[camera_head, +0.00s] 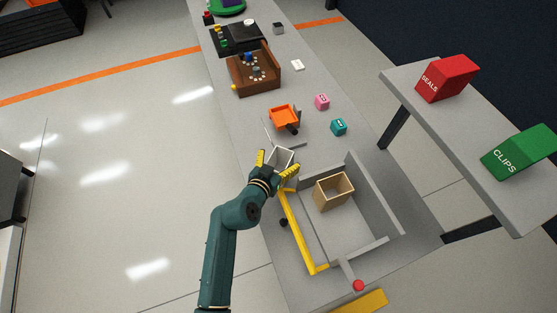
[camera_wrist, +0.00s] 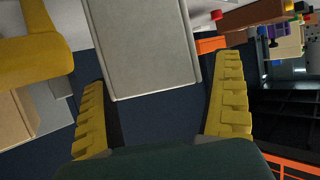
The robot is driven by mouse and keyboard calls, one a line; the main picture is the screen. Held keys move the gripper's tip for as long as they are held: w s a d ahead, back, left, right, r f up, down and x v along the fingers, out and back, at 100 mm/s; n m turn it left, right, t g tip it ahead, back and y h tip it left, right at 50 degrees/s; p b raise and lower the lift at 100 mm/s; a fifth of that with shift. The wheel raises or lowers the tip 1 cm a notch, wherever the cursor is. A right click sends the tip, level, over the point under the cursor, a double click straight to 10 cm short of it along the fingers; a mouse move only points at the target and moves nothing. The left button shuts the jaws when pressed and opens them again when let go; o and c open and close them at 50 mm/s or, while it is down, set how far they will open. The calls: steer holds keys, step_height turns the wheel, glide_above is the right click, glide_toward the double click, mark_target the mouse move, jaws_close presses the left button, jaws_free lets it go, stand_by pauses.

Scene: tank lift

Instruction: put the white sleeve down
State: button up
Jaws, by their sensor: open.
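In the wrist view the sleeve (camera_wrist: 145,45) lies ahead between the fingertips of my gripper (camera_wrist: 160,75). A gap shows at the right finger; contact at the left finger is unclear. The sleeve's underside is hidden in the head view.
A grey tray (camera_head: 352,236) with a yellow bar (camera_head: 298,233) holds a tan open box (camera_head: 333,191). An orange bin (camera_head: 284,116) and pink (camera_head: 321,101) and teal cubes (camera_head: 338,127) stand farther back. A side table carries red (camera_head: 447,78) and green blocks (camera_head: 518,153).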

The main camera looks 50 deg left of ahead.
steer(key=shift+s+d+r+p, duration=0.1)
steer(key=shift+s+r+p, duration=0.15)
steer(key=shift+r+p, duration=0.1)
steer(key=p+v, duration=0.1)
steer(key=v, duration=1)
steer(key=shift+s, duration=0.2)
steer(key=w+d+r+m+t+h, duration=0.1)
steer(key=w+d+r+m+t, duration=0.1)
steer(key=w+d+r, duration=0.75)
steer(key=w+d+r+m+t+h, duration=0.25)
steer(key=d+r, duration=0.45)
steer(key=r, duration=0.7)
steer(key=s+d+r+t+h, duration=0.1)
steer(key=s+d+r+t, duration=0.1)
steer(key=d+r, duration=0.5)
steer(key=s+d+r+t+h, duration=0.1)
steer(key=s+d+r+t, duration=0.2)
steer(key=s+d+r, duration=0.2)
steer(key=d+r, duration=0.3)
steer(key=r, duration=0.4)
steer(key=shift+d+r, duration=0.25)
steer(key=shift+d, duration=0.05)
